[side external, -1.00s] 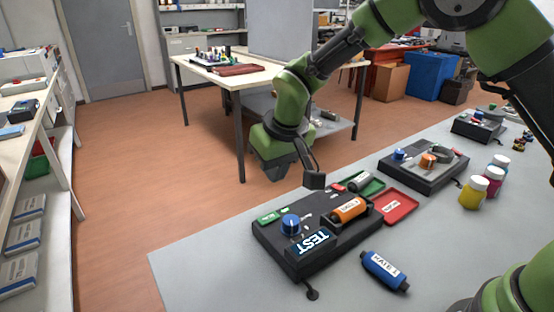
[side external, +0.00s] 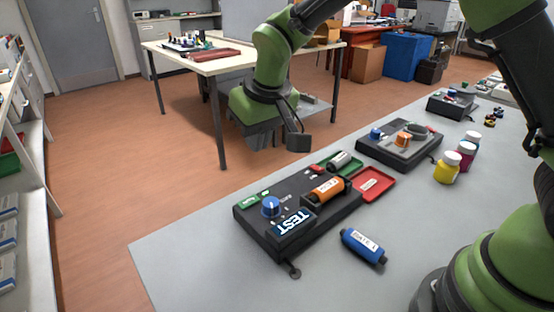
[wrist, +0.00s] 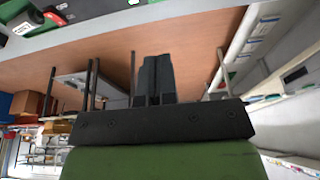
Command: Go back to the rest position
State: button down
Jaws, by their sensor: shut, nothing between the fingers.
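My gripper (wrist: 155,60) shows in the wrist view with its two dark fingers together, shut and with nothing between them. In the side view my gripper (side external: 262,140) hangs in the air, above and behind the test box, clear of the table. The dark test box (side external: 292,250) has a blue knob, a TEST display and an orange cartridge (side external: 326,190) seated in its slot. A blue cartridge (side external: 363,246) lies on the table in front of the box. A grey-black cartridge (side external: 341,161) lies by the green tray behind the box.
A red tray (side external: 386,180) lies right of the test box. Further back are a second box (side external: 392,156), yellow (side external: 447,168) and magenta (side external: 467,152) bottles and a third box (side external: 447,103). A separate table (side external: 185,62) stands behind on the floor.

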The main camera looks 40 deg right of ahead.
jog(key=s+d+r+m+t, duration=0.1)
jog(key=s+d+r, duration=0.4)
jog(key=r, duration=0.4)
jog(key=s+d+r+m+t+y, duration=0.1)
jog(key=s+r, duration=0.1)
jog(key=s, duration=0.7)
jog(key=s+d+r+m+t, duration=0.1)
jog(key=s, duration=0.9)
jog(key=shift+d+r+m+t+y, duration=0.25)
jog(key=shift+r+m+t+y, duration=0.05)
jog(key=shift+r+m+y, duration=0.1)
